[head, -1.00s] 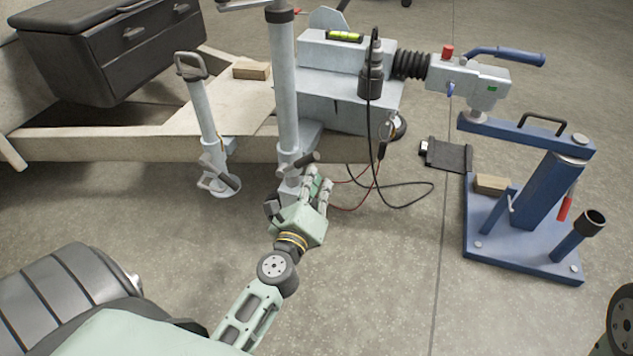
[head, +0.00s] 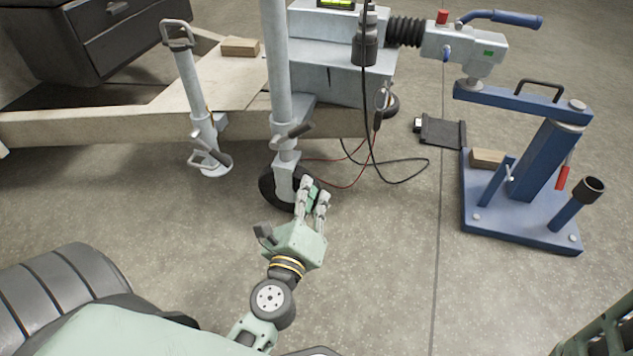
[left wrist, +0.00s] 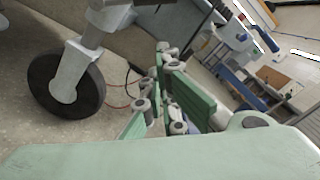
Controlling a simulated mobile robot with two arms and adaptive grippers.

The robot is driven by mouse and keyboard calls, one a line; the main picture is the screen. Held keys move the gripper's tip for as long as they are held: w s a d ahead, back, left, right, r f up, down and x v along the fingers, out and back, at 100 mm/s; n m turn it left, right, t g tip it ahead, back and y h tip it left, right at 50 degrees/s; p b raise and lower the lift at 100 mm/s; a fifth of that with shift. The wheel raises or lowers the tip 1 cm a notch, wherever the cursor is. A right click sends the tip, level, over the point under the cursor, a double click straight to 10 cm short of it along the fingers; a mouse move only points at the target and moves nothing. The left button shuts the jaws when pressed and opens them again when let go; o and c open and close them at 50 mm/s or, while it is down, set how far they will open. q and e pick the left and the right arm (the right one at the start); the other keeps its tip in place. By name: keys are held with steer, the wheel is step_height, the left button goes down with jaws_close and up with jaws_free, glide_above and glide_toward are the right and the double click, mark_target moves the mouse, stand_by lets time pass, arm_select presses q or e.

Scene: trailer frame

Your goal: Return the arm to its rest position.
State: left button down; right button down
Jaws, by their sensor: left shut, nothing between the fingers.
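My left gripper (head: 312,198) is pale green with grey finger joints. In the head view it is low in front of the trailer's jockey wheel (head: 277,188), its fingers pointing away from me. It is shut and empty. In the left wrist view its fingers (left wrist: 160,95) show at the middle, and the jockey wheel (left wrist: 66,86) stands to their left, with a gap between. In the head view the fingers overlap the wheel's right edge. My right gripper is not in view; only a green and black part of me shows at the bottom right.
The jockey wheel's post (head: 278,75) rises beside the pale trailer frame (head: 90,126). A grey prop stand (head: 197,105) is to its left. Black and red cables (head: 395,181) hang and lie just beyond the gripper. A blue stand (head: 515,210) is at right.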

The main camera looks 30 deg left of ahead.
arm_select(q)
steer(key=shift+s+d, duration=0.2)
steer(key=shift+s, duration=0.5)
